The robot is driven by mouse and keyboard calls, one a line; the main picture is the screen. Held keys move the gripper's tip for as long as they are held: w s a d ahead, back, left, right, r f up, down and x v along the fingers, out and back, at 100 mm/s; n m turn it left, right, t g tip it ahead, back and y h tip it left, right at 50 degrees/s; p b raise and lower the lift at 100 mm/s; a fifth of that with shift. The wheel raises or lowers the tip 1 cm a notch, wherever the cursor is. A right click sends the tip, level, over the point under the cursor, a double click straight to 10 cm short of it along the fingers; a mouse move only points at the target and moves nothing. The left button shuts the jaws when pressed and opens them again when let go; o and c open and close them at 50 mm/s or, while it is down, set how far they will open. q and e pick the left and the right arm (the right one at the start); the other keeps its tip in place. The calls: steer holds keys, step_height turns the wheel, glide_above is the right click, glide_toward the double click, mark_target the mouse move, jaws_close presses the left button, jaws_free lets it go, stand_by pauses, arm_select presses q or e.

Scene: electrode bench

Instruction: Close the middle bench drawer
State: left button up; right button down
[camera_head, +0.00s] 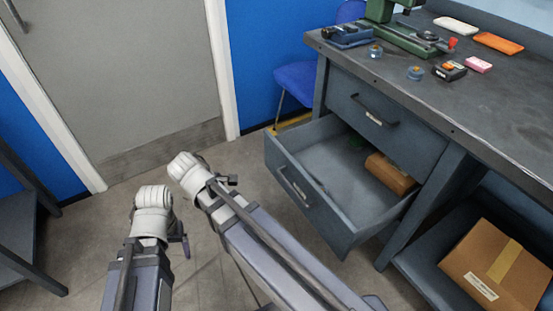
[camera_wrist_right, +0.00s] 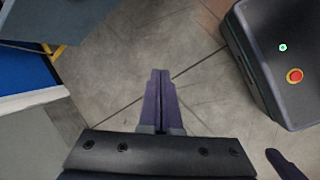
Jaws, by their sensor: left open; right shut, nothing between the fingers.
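The middle bench drawer (camera_head: 310,196) is pulled well out of the dark grey bench in the head view. Its front has a bar handle (camera_head: 294,187) and faces the lower left. A brown block (camera_head: 390,174) lies inside, and a small green thing shows at the back. My left gripper (camera_head: 184,244) is open, pointing down, left of the drawer and apart from it; only part of its fingers shows. In the right wrist view, my right gripper (camera_wrist_right: 161,100) is shut and empty, pointing over the bare floor. Neither gripper touches the drawer.
A closed drawer (camera_head: 384,117) sits above the open one. The bench top (camera_head: 500,110) holds a green device and several small items. A taped cardboard box (camera_head: 497,268) stands on the lower shelf. A blue chair (camera_head: 297,82) is behind the drawer. Floor left of it is clear.

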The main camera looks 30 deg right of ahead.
arm_select(q)
steer(key=shift+r+p, duration=0.6)
steer(key=shift+r, duration=0.1)
arm_select(e)
steer(key=w+d+r+n+h, duration=0.4)
steer(key=w+d+r+n, duration=0.2)
steer(key=w+d+n, duration=0.1)
steer(key=shift+w+d+r+n, duration=0.25)
steer(key=shift+d+n, duration=0.35)
steer(key=shift+d, duration=0.5)
arm_select(q)
steer(key=shift+f, duration=0.1)
arm_select(e)
steer(key=shift+f, duration=0.15)
